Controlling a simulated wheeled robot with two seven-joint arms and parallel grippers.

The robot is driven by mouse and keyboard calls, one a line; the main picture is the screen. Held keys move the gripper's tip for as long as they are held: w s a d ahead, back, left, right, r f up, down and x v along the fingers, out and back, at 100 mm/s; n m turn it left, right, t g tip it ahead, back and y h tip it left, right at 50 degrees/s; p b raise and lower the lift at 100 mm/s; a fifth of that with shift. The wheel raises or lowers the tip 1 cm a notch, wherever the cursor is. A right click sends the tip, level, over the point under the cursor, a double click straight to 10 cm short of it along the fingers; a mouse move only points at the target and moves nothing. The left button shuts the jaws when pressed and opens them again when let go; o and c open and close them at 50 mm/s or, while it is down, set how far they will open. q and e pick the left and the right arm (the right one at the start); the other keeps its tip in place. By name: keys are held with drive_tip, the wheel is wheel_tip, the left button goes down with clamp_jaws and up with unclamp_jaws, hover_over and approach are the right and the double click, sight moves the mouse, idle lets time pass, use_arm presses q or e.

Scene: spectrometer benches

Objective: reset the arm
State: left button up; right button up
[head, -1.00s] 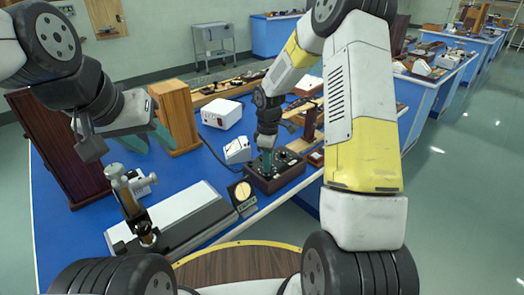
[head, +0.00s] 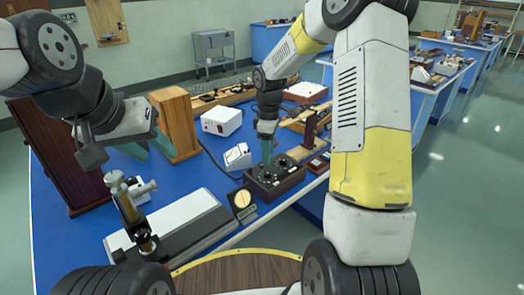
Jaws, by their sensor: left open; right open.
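My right gripper (head: 267,151) points down over a dark box with several black knobs (head: 275,182) near the front edge of the blue bench. Its teal fingers are just above or at the box's knobs; I cannot tell whether they touch. It holds nothing that I can see. My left gripper (head: 108,148) is at the left, above the bench, between a dark wooden cabinet (head: 63,157) and a light wooden block (head: 176,123). It is open, and its fingers are partly hidden by its own wrist.
A brass microscope-like instrument (head: 135,215) and a grey-white flat case (head: 175,220) stand at the front left.

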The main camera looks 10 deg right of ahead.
drive_tip(key=shift+r, duration=0.2)
drive_tip(key=s+d+r+m+t, duration=0.25)
drive_tip(key=s+r+m, duration=0.35)
drive_tip(key=s+r, duration=0.7)
drive_tip(key=s+r+m+t+y, duration=0.1)
drive_tip(key=s+r+m+t, duration=0.1)
drive_tip(key=s, duration=0.4)
drive_tip(key=s+r+m+t+y, duration=0.1)
drive_tip(key=s+r+m, duration=0.3)
drive_tip(key=s+m, duration=0.1)
drive_tip(key=shift+s+r+t, duration=0.3)
drive_tip(key=shift+s+t, duration=0.05)
drive_tip(key=shift+s, duration=0.3)
